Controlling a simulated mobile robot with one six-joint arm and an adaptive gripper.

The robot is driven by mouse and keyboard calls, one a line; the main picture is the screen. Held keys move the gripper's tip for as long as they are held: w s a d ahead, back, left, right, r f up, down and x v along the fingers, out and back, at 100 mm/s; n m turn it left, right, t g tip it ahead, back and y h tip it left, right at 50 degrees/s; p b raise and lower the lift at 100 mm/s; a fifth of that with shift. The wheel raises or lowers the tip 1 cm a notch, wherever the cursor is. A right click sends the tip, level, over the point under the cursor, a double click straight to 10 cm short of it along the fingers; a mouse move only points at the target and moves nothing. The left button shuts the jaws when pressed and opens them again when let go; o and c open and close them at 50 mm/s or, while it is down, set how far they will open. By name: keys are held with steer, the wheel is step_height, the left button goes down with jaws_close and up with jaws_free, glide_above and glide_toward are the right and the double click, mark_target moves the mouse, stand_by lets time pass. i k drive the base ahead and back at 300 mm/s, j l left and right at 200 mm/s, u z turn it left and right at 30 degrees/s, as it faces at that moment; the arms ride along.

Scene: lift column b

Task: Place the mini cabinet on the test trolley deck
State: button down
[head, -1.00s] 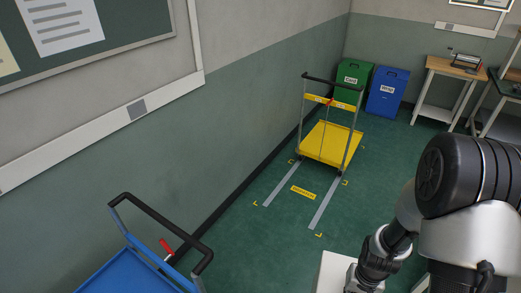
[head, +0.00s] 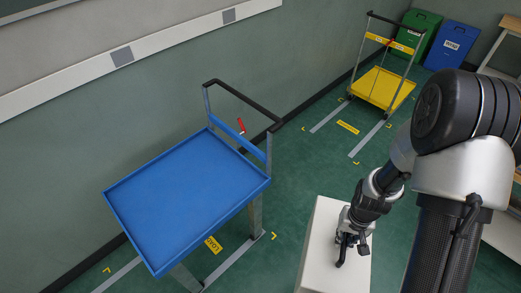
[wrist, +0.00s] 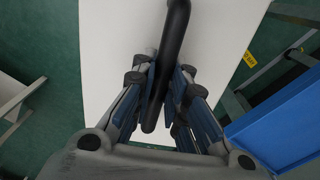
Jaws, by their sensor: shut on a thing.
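The mini cabinet looks like a white box (head: 318,240) with a black bar handle on top, at the lower middle of the head view. Its white top (wrist: 110,40) fills much of the wrist view. My gripper (head: 348,242) is over the top and shut on the black handle (wrist: 176,30), which runs between the fingers. Whether the box rests on the floor or hangs clear is hidden. A trolley with an empty blue deck (head: 185,195) stands left of the box, apart from it. Another trolley with an empty yellow deck (head: 382,88) stands further back.
The blue trolley has a black push bar (head: 240,103) and a red lever (head: 241,125) on its right side. Grey strips and yellow marks lie on the green floor. Green (head: 420,35) and blue (head: 452,45) bins stand at the back. Open floor separates the box and blue trolley.

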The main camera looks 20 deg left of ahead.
mark_target(186, 188)
steer(key=k+u, duration=0.1)
steer(key=u, duration=0.3)
steer(key=k+j+u, duration=0.1)
steer(key=u, duration=0.25)
steer(key=k+j+u, duration=0.1)
steer(key=u, duration=0.3)
